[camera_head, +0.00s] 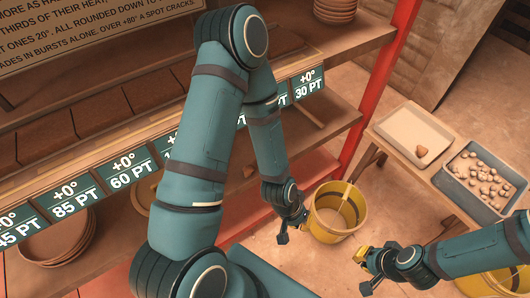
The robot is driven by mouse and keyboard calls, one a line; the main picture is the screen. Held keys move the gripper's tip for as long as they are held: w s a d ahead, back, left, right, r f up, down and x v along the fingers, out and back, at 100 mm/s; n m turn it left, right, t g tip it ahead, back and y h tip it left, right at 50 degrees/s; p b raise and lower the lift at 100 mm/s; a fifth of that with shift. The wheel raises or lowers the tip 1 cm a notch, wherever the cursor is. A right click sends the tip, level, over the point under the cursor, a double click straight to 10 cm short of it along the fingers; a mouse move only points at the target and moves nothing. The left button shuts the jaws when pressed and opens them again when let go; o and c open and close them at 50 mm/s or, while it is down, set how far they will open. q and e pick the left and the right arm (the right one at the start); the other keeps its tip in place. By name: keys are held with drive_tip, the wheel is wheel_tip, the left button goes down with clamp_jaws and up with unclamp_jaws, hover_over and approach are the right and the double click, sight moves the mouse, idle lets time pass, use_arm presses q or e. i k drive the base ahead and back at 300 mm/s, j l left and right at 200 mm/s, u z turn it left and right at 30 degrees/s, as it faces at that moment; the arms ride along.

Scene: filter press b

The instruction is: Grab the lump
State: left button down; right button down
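A small brown lump (421,151) lies in the pale shallow tray (401,127) on the bench at the right. Several more lumps (487,179) lie in the grey-blue tray (460,168) beside it. My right gripper (364,271) is in the lower right, apart from both trays, with its fingers spread. A yellow patch shows at its upper finger; I cannot tell what it is. My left gripper (293,227) hangs by the left rim of a yellow bucket, away from the lumps. Its fingers look spread, with nothing seen between them.
The yellow bucket (336,212) stands on the floor between my grippers and the bench (382,139). Another yellow bucket (490,284) is partly hidden by my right arm. Wooden shelves with price labels (76,201) and a red post (381,82) stand on the left.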

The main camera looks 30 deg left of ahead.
sight(247, 171)
drive_tip(key=i+l+u, duration=0.1)
drive_tip(key=u, duration=0.35)
drive_tip(key=i+l+u, duration=0.2)
drive_tip(key=u, duration=1)
drive_tip(key=i+l, duration=0.05)
